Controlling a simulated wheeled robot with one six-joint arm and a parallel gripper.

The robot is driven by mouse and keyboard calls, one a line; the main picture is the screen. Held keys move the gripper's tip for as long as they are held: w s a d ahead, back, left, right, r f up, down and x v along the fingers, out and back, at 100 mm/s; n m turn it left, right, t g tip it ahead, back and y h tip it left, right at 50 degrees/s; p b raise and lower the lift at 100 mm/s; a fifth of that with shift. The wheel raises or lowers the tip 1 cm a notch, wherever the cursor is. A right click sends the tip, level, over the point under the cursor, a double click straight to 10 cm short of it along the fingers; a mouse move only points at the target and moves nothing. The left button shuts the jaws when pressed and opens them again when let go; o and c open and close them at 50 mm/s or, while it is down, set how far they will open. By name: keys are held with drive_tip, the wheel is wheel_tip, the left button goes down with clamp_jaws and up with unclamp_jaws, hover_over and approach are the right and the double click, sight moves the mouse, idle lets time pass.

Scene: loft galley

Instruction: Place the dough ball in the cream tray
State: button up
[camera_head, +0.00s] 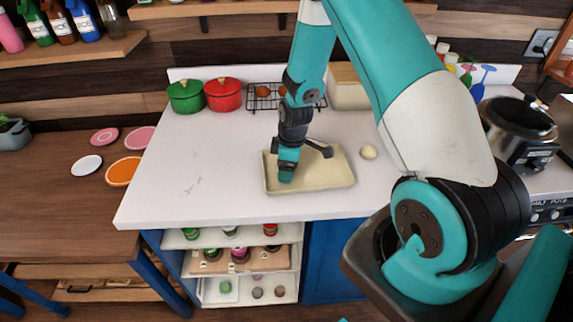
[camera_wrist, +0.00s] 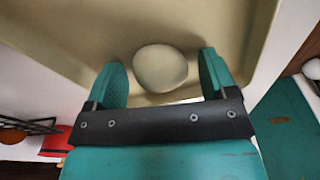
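A pale beige ball, which looks like the dough ball (camera_wrist: 160,68), shows between the two teal fingers of my gripper (camera_wrist: 162,80) in the wrist view. A narrow gap shows on each side of it, so the fingers look open around it. The cream tray (camera_head: 335,180) lies on the white counter; its floor also fills the wrist view (camera_wrist: 60,28) behind the ball. In the head view my gripper (camera_head: 287,170) points down over the tray's left part and hides this ball. Whether the ball touches the tray is unclear. A similar pale ball (camera_head: 368,152) sits on the counter right of the tray.
A green pot (camera_head: 185,96), a red pot (camera_head: 223,95) and a wire rack (camera_head: 262,101) with brown round items stand along the back. A cream box (camera_head: 347,90) is behind the tray. A dark cooker (camera_head: 518,128) stands at right. The counter's left part is clear.

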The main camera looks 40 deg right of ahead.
wheel_tip(320, 180, up, 11)
drive_tip(key=d+b, duration=0.1)
drive_tip(key=b, duration=0.2)
drive_tip(key=s+a+r, duration=0.2)
drive_tip(key=a+r, duration=0.3)
drive_tip(key=a, duration=0.1)
drive_tip(key=s+a+r+y, duration=0.1)
drive_tip(key=s+a+r, duration=0.2)
drive_tip(key=s+a, duration=0.2)
drive_tip(key=s+a+r+m+y, duration=0.1)
drive_tip(key=s+a+r, duration=0.3)
drive_tip(key=s+a, duration=0.2)
drive_tip(key=s+a+r+m+g+y, duration=0.1)
drive_tip(key=s+a+r, duration=0.3)
drive_tip(key=s, duration=0.5)
drive_tip(key=shift+s+a, duration=0.25)
drive_tip(key=shift+a, duration=0.9)
drive_tip(key=shift+f, duration=0.1)
